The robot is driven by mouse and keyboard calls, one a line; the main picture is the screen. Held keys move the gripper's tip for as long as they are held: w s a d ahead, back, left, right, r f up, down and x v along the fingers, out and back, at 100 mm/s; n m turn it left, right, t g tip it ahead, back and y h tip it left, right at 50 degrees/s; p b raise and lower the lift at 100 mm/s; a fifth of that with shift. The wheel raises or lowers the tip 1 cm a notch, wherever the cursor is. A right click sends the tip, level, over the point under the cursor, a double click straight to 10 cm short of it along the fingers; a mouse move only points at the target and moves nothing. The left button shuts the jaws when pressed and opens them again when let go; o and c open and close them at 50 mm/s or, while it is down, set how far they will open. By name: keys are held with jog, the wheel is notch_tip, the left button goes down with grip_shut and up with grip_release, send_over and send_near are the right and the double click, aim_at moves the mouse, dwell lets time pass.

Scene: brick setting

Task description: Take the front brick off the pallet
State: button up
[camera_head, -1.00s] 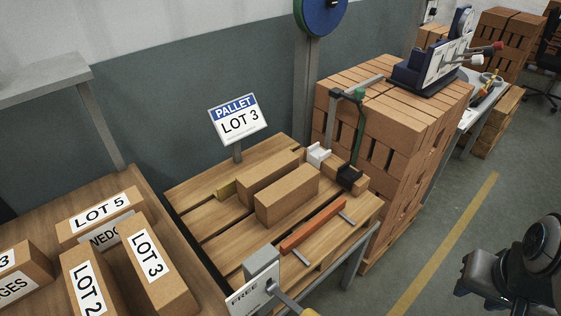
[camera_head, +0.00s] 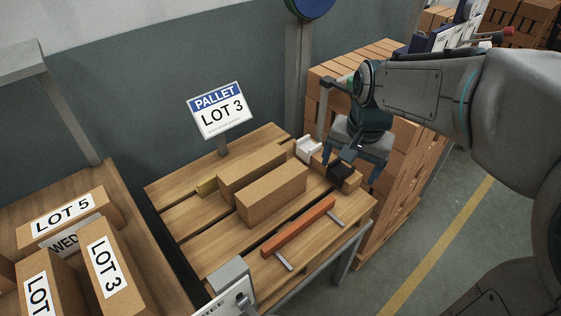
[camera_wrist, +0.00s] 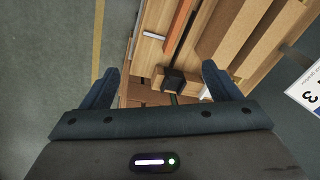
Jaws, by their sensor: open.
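The front brick (camera_head: 272,195) is a plain tan block lying on the slatted wooden pallet (camera_head: 215,258). A similar back brick (camera_head: 252,172) lies close behind it, roughly parallel. My gripper (camera_head: 354,170) is open and empty, pointing down above the pallet's right end, to the right of the front brick and apart from it. In the wrist view my gripper's two fingers (camera_wrist: 160,80) are spread wide, and the front brick (camera_wrist: 228,28) shows beyond them, partly cut off by the frame's top.
An orange bar (camera_head: 300,225) on grey strips lies before the bricks. A "PALLET LOT 3" sign (camera_head: 221,111) rises behind. Labelled bricks (camera_head: 105,265) lie left; stacked bricks (camera_head: 400,190) stand right.

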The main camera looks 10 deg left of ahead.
jog(key=w+a+f+m+g+b, duration=0.15)
jog(key=w+a+f, duration=0.25)
jog(key=w+a, duration=0.4)
jog(key=m, duration=0.3)
send_over(272, 180)
notch_tip(272, 180, down, 6)
jog(key=shift+h, duration=0.4)
notch_tip(272, 180, down, 8)
jog(key=shift+w+a, duration=0.1)
jog(key=shift+a, duration=0.05)
jog(key=shift+d+f, duration=0.2)
jog(key=shift+f, duration=2.85)
jog(key=c, duration=1.6)
jog(key=shift+r, duration=0.15)
grip_shut()
jog(key=shift+r, duration=0.1)
